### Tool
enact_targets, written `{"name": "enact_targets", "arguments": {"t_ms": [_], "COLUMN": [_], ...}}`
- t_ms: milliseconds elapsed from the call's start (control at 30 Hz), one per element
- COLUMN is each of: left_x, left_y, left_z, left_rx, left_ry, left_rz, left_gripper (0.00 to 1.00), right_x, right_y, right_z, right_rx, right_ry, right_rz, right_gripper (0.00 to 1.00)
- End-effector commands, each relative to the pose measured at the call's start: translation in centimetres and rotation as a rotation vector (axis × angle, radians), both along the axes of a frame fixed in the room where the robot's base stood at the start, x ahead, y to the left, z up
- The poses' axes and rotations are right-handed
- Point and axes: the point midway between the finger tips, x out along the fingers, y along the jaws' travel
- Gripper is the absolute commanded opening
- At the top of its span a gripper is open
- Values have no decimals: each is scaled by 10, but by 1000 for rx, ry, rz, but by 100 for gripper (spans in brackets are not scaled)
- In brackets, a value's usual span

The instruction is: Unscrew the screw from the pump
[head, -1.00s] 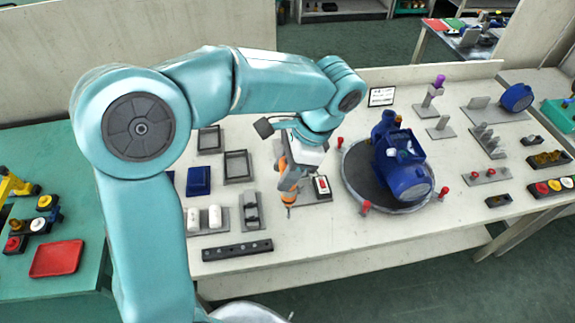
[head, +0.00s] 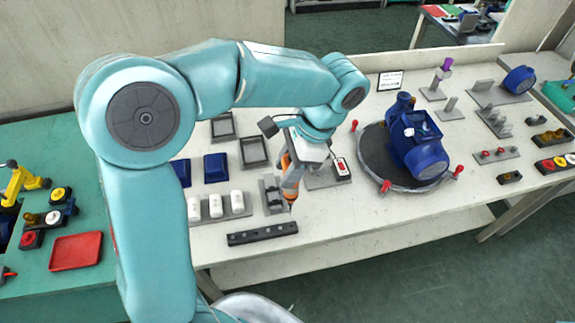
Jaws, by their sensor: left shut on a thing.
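The blue pump (head: 418,152) lies on a dark round plate (head: 372,160) right of centre. A small pale part shows on its top; I cannot make out a single screw on it. My left gripper (head: 292,168) is shut on an orange screwdriver (head: 289,186), its tip pointing down. It is over the bench left of the pump and apart from it, near a grey holder (head: 270,196). The arm hides part of the gripper and tool. My right gripper is not in view.
Red pegs (head: 458,171) stand around the round plate. A dark bar with holes (head: 262,234) lies at the bench's front edge. White cylinders (head: 215,205), blue trays (head: 216,167) and a red-topped box (head: 341,168) stand nearby. Bench in front of the pump is clear.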

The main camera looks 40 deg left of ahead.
Motion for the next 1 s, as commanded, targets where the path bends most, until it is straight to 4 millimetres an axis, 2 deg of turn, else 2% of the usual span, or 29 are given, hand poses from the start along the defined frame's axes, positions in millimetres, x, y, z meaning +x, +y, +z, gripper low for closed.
{"name": "enact_targets", "arguments": {"t_ms": [600,1000], "left_x": [1,-1], "left_y": [-1,0], "left_z": [-51,-54], "left_rx": [0,0], "left_ry": [0,0], "left_rz": [-2,-2], "left_gripper": [5,5], "right_x": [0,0], "right_y": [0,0], "right_z": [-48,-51], "right_rx": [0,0], "right_ry": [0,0], "right_rz": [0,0], "right_gripper": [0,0]}}
